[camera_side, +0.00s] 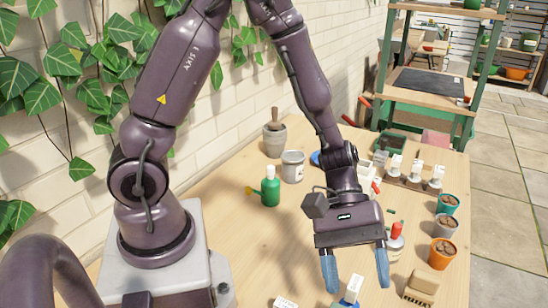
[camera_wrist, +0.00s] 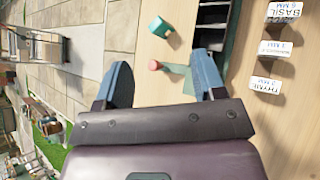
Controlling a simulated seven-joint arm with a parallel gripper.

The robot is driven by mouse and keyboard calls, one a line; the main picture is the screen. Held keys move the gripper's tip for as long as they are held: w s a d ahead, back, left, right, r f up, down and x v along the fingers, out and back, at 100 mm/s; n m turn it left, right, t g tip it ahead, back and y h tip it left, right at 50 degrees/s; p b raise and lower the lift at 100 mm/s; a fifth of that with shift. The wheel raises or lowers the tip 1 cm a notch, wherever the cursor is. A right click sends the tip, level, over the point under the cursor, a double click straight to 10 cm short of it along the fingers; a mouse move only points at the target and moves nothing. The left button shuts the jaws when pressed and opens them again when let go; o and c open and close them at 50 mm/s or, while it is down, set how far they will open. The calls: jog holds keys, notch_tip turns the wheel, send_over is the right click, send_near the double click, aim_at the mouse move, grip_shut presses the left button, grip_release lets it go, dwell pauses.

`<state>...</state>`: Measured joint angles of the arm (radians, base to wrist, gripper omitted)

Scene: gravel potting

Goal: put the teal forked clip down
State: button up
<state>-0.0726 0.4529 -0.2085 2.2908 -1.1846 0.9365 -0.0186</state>
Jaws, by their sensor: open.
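My gripper (camera_side: 357,284) hangs low over the front of the wooden table, its two blue fingers wide apart. The wrist view also shows the fingers (camera_wrist: 161,78) spread, with nothing gripped between them. In that view a small teal block-like piece (camera_wrist: 160,27) lies on the wood beyond the fingertips. It may be the teal forked clip, but no fork shows, so I cannot tell. A flat grey-teal patch (camera_wrist: 178,76) and a reddish round top (camera_wrist: 154,65) lie nearer, between the fingers in the picture. No clip stands out clearly in the side view.
White labels (camera_wrist: 281,10) stand at the right in the wrist view. Small soil pots (camera_side: 443,252) line the right edge. Bare wood lies left of the gripper.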

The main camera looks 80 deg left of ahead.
jog(key=s+a+r+m+t+y, duration=0.3)
jog(key=a+r+m+y, duration=0.2)
jog(key=a+r, duration=0.3)
jog(key=s+a+r+m+t+y, duration=0.4)
jog(key=a+r+m+y, duration=0.1)
jog(key=a+r, duration=0.3)
jog(key=shift+s+a+r+y, duration=0.3)
jog(key=shift+a+r, duration=0.1)
jog(key=shift+a, duration=0.1)
